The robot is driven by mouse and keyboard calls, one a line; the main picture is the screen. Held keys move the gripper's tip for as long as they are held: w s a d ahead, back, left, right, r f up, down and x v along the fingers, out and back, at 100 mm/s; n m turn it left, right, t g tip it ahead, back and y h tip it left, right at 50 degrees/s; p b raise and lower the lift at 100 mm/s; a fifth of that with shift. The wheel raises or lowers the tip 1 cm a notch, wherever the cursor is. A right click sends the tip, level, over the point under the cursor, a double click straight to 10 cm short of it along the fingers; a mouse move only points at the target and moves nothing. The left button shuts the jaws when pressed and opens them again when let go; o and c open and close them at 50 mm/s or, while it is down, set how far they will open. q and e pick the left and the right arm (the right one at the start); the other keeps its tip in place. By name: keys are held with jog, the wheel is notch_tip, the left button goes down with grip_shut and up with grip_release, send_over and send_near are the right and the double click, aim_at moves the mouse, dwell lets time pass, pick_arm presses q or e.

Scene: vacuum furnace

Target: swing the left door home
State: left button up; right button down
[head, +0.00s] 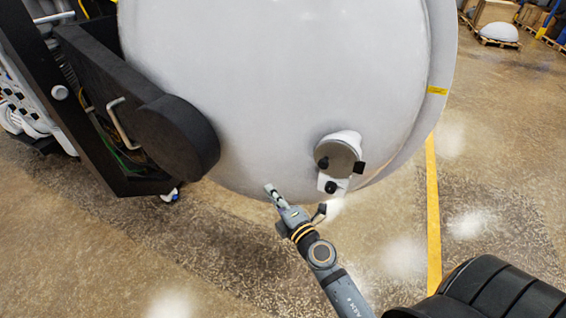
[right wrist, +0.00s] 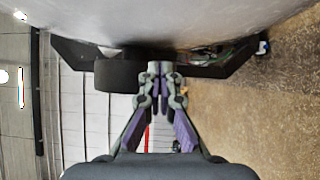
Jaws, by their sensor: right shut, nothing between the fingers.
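The left door is a big domed light-grey door (head: 270,90) that fills the middle of the head view. Its curved face also spans the top of the right wrist view (right wrist: 200,20). My right gripper (head: 270,189) is shut and empty, at the lower edge of the dome. I cannot tell whether its tips touch the door. In the right wrist view the closed fingers (right wrist: 160,70) point towards the dark hinge parts. My left gripper is not in view.
A black hinge arm with a round drum (head: 178,137) and a handle (head: 120,122) stands left of the door. A round port (head: 337,158) juts from the dome. A yellow floor line (head: 432,210) runs at right. Pallets with boxes (head: 492,14) stand far right. The floor in front is clear.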

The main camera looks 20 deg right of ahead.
jog(key=w, duration=0.2)
jog(key=p, duration=0.1)
send_near(251, 154)
jog(key=w+a, duration=0.2)
jog(key=a, duration=0.1)
jog(key=w+d, duration=0.2)
jog(key=w, duration=0.1)
jog(key=shift+r, duration=0.1)
jog(key=shift+w+d, duration=0.3)
jog(key=shift+d, duration=0.05)
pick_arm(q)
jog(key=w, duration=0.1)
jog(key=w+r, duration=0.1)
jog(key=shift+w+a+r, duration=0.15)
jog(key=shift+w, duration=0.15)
pick_arm(e)
jog(key=shift+r, duration=0.1)
jog(key=shift+a, duration=0.1)
